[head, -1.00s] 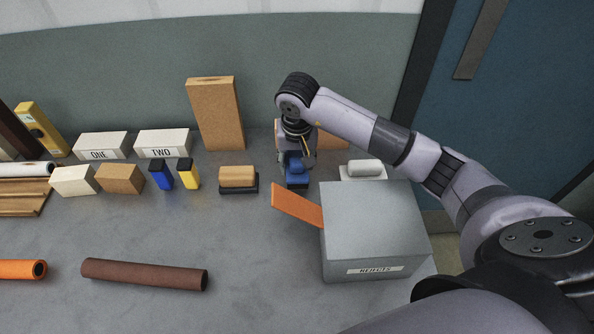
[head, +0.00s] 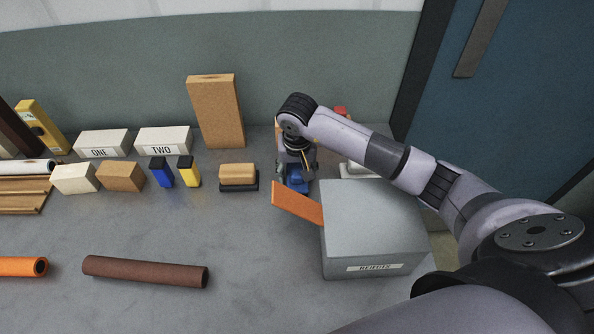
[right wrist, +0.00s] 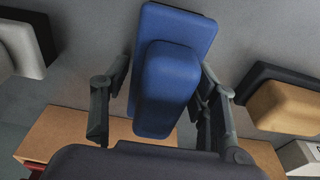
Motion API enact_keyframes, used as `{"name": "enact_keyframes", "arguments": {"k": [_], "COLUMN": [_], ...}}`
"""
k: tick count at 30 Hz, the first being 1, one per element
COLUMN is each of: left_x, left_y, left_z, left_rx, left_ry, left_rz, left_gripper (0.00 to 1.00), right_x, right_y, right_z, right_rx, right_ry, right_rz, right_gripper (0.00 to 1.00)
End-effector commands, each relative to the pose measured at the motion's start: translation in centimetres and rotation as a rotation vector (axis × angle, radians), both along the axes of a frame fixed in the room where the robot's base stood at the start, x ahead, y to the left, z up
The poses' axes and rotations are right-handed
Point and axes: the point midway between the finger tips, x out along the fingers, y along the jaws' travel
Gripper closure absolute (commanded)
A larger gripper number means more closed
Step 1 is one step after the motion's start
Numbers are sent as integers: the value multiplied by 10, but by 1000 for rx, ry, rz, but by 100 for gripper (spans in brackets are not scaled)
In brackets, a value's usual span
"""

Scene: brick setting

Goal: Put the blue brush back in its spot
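The blue brush (head: 295,184) is at the table's back right, between the tan brush (head: 237,175) and the REJECTS box. In the right wrist view the blue brush (right wrist: 168,85) has a rounded raised handle on a flat blue base. My right gripper (head: 296,168) is above it, pointing down. Its fingers (right wrist: 160,95) are spread on both sides of the handle, with a gap visible on the left side. The arm hides part of the brush in the head view. No marked spot can be made out. My left gripper is not in view.
The grey REJECTS box (head: 372,230) with an orange flap (head: 297,203) stands close in front. A pale brush (right wrist: 22,42) is on the other side. Tan blocks stand behind. A brown tube (head: 145,271) lies front left; the front middle table is clear.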

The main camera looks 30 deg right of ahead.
Motion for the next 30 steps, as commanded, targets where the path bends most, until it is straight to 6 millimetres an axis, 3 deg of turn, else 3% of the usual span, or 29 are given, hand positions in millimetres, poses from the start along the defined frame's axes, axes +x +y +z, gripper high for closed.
{"name": "enact_keyframes", "arguments": {"k": [15, 30], "left_x": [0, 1], "left_y": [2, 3], "left_z": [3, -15], "left_rx": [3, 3], "left_ry": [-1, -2], "left_rz": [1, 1], "left_gripper": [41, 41], "right_x": [0, -13], "right_y": [0, 6], "right_z": [7, 103], "right_rx": [-1, -2], "right_ry": [-2, -4], "right_rz": [0, 1], "right_gripper": [36, 36]}}
